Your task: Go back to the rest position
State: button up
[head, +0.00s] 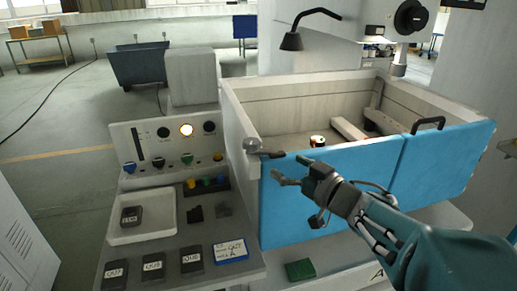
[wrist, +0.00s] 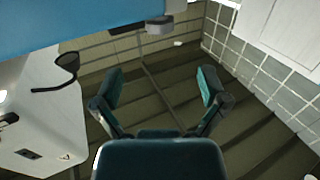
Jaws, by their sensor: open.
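My gripper (head: 286,169) is in front of the blue front panel of the machine tank (head: 330,195), near its left end. It is open, and nothing shows between its fingers. In the wrist view my gripper (wrist: 160,72) has its two teal-padded fingers spread wide, with dark slatted floor behind them. My arm reaches in from the lower right of the head view. A grey knob with a dark lever (head: 254,147) sits at the tank's left front corner, close to the fingertips in the picture; I cannot tell the gap.
A control console (head: 150,138) stands at the left, with a white tray (head: 153,232) and several labelled dark blocks on its shelf. A blue-framed card (head: 230,251) and a green block (head: 300,269) lie at the front. A dark lamp (head: 292,41) hangs above the tank.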

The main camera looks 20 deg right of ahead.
jog(key=s+d+f+m+g+h, duration=0.2)
jog(key=s+d+m+g+h, duration=0.3)
jog(key=h, duration=0.6)
jog(key=s+a+f+g+y, duration=0.3)
jog(key=s+a+f+g, duration=0.2)
jog(key=s, duration=0.7)
jog(key=a+f, duration=0.2)
jog(key=a, duration=0.2)
jog(key=shift+a+g, duration=0.3)
jog(key=shift+a, duration=0.05)
